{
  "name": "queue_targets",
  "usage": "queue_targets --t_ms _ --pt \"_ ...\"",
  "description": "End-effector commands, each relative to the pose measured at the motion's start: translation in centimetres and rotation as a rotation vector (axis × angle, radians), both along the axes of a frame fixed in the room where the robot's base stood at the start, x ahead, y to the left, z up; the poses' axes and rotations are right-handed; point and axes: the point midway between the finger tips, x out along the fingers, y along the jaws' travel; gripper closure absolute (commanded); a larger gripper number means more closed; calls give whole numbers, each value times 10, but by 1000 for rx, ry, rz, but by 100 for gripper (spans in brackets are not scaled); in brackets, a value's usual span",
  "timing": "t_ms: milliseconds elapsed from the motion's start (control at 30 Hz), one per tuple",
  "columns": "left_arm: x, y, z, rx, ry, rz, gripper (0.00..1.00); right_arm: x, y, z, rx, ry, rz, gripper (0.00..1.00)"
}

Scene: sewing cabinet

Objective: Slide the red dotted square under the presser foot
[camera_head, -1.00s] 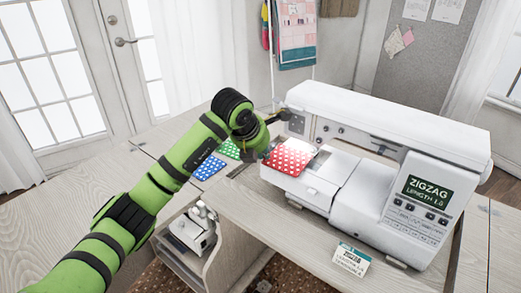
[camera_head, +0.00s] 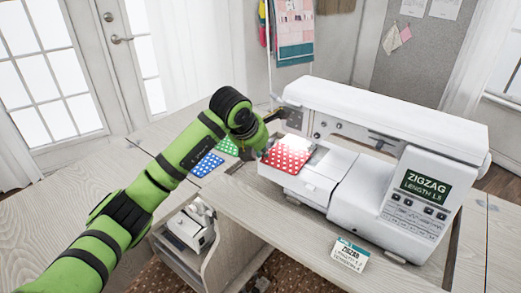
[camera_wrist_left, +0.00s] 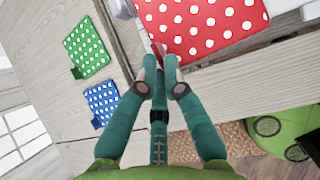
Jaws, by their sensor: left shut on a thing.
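The red dotted square (camera_head: 287,158) lies on the left part of the white sewing machine's bed (camera_head: 322,169), below the left end of its arm. My left gripper (camera_head: 264,149) is at the square's left edge. In the left wrist view, the closed fingertips (camera_wrist_left: 160,72) pinch the near edge of the red square (camera_wrist_left: 205,25). The presser foot is too small and shaded to make out, so I cannot tell whether cloth is under it. My right gripper is in neither view.
A blue dotted square (camera_head: 207,165) and a green dotted square (camera_head: 228,147) lie on the wooden table left of the machine. The machine's screen (camera_head: 426,188) reads ZIGZAG.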

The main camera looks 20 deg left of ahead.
Motion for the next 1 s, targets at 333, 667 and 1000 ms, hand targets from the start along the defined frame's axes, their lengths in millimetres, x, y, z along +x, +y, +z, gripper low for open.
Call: queue_targets --t_ms 333,667,1000 --pt "2 -1 0 -1 0 1 100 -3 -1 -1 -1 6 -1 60" --pt "10 -5 0 -1 0 -1 100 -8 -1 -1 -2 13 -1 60" --pt "20 -8 -1 -1 0 1 100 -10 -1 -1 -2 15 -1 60"
